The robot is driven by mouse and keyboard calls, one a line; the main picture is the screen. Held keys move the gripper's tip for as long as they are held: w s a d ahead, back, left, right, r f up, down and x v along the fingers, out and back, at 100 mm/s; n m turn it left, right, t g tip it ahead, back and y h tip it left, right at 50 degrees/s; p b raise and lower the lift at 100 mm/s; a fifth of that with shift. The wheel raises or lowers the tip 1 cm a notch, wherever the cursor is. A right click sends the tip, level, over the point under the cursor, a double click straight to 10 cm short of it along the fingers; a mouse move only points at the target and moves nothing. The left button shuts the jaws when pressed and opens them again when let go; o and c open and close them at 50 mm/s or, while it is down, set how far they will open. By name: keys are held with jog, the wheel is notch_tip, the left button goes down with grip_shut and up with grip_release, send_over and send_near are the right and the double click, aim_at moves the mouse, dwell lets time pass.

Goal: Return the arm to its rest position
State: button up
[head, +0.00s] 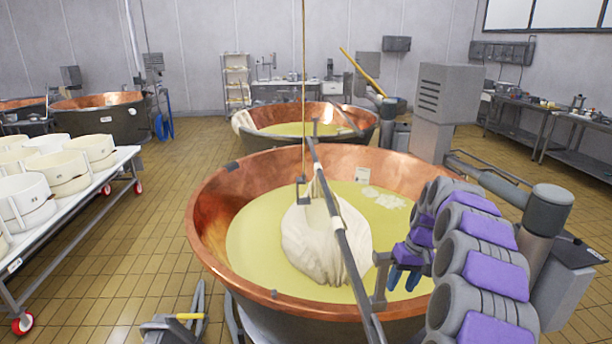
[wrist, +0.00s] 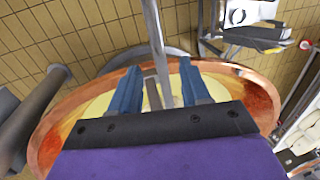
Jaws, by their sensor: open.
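My gripper (head: 406,278) is at the right side of the near copper vat (head: 226,178) in the head view, with my grey and purple arm curving in from the lower right. In the wrist view the two blue fingers of my gripper (wrist: 160,90) are spread apart over the vat, with nothing held between them. A grey bar (head: 345,235) crosses the vat beside the gripper. It also passes just beyond the fingers in the wrist view (wrist: 154,40). I cannot tell whether they touch.
A white cloth bundle (head: 318,245) hangs from the bar in yellow liquid. A grey post (head: 545,215) stands right of the vat, near my arm. A cart with white moulds (head: 75,208) is at left. A second vat (head: 290,140) is behind.

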jog(key=s+a+r+n+g, duration=0.1)
jog(key=s+a+r, duration=0.3)
jog(key=s+a, duration=0.4)
jog(key=s+a+r, duration=0.4)
jog(key=s+a, duration=0.3)
jog(key=s, duration=0.2)
jog(key=s+a+f+h, duration=0.1)
jog(key=s+f, duration=0.1)
jog(key=s, duration=1)
jog(key=s+a+f+m+h, duration=0.1)
jog(key=s+f, duration=0.1)
jog(key=s, duration=1.1)
jog(key=shift+g, duration=0.4)
